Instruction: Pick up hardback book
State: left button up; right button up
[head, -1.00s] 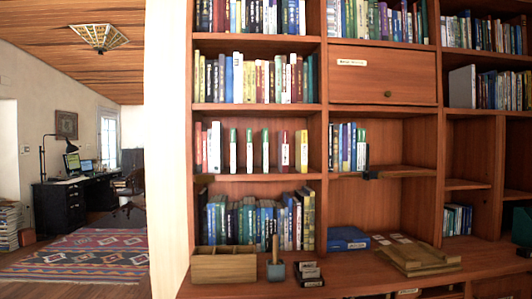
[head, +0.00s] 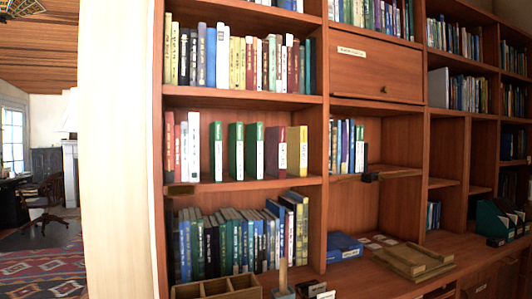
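Several hardback books stand upright and spaced apart on the middle shelf of the left bay. They include a thin red book (head: 169,146), a white book (head: 194,146), green books such as one green book (head: 235,150), a dark red book (head: 276,151) and a yellow-brown book (head: 297,150). I cannot tell which one the task names. More books (head: 225,242) stand packed on the shelf below, some leaning at the right end. Neither of my grippers is in view.
A wooden divided box (head: 217,287) stands on the ledge below. Blue books (head: 343,246) and a wooden tray (head: 413,261) lie to its right. A pale wall edge (head: 118,150) borders the bookcase. Floor with a patterned rug (head: 42,270) is open at left.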

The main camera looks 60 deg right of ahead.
aim_at(276, 151)
jog(key=z, duration=0.55)
jog(key=i, duration=0.75)
jog(key=z, duration=0.85)
